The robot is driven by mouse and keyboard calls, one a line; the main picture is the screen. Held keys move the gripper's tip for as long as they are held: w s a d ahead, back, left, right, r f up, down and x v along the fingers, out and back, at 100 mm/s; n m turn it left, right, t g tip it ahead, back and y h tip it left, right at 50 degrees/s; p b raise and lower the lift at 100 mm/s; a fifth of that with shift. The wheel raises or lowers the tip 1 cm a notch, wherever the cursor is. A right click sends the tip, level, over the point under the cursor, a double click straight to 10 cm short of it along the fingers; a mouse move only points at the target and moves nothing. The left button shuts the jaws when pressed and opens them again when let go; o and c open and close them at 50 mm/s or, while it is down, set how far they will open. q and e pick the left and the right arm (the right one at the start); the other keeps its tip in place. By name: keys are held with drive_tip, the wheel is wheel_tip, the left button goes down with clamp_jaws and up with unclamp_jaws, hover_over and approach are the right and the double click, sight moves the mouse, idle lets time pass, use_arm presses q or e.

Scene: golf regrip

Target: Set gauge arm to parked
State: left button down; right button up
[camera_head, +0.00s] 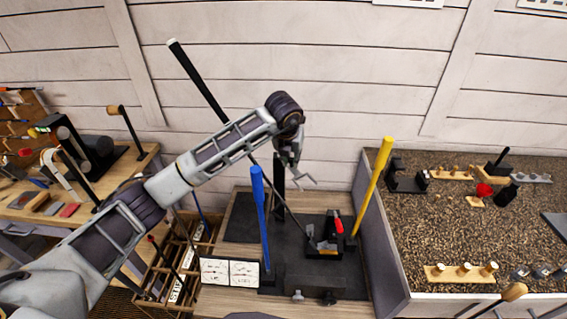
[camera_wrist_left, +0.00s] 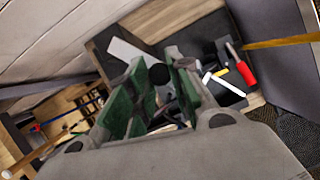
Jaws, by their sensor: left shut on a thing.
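My left gripper (camera_head: 298,174) is above the dark bench fixture, beside a black upright post (camera_head: 279,190). In the left wrist view its green pads (camera_wrist_left: 158,95) are closed around a dark round-ended piece (camera_wrist_left: 159,74). I cannot tell whether that piece is the gauge arm. A club with a black grip (camera_head: 197,82) leans diagonally, its shaft passing close to the gripper and its head down in the fixture (camera_head: 323,250). A red-handled clamp (camera_head: 338,224) sits there; it also shows in the left wrist view (camera_wrist_left: 240,66). My right gripper is not in view.
A blue post (camera_head: 260,215) and a yellow post (camera_head: 373,185) flank the fixture. Two white cards (camera_head: 229,272) stand in front. A wooden rack (camera_head: 170,270) and tool bench (camera_head: 65,200) are left. A speckled counter (camera_head: 430,230) with small parts is right, behind a grey panel (camera_head: 376,235).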

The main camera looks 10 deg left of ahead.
use_arm(q)
drive_tip(key=shift+w+d+n+y+b, duration=0.3)
drive_tip(key=shift+w+d+n+b, duration=0.15)
drive_tip(key=shift+n, duration=0.25)
drive_tip(key=w+d+n+g+y+b, duration=0.1)
drive_tip(key=w+d+n+y+b, duration=0.1)
drive_tip(key=w+n, duration=0.5)
drive_tip(key=n+y+b, duration=0.1)
drive_tip(key=n+b, duration=0.1)
drive_tip(key=n, duration=0.1)
drive_tip(key=shift+w+d+r+g+y, duration=0.2)
drive_tip(key=shift+w+g+y, duration=0.05)
drive_tip(key=shift+g+y, duration=0.05)
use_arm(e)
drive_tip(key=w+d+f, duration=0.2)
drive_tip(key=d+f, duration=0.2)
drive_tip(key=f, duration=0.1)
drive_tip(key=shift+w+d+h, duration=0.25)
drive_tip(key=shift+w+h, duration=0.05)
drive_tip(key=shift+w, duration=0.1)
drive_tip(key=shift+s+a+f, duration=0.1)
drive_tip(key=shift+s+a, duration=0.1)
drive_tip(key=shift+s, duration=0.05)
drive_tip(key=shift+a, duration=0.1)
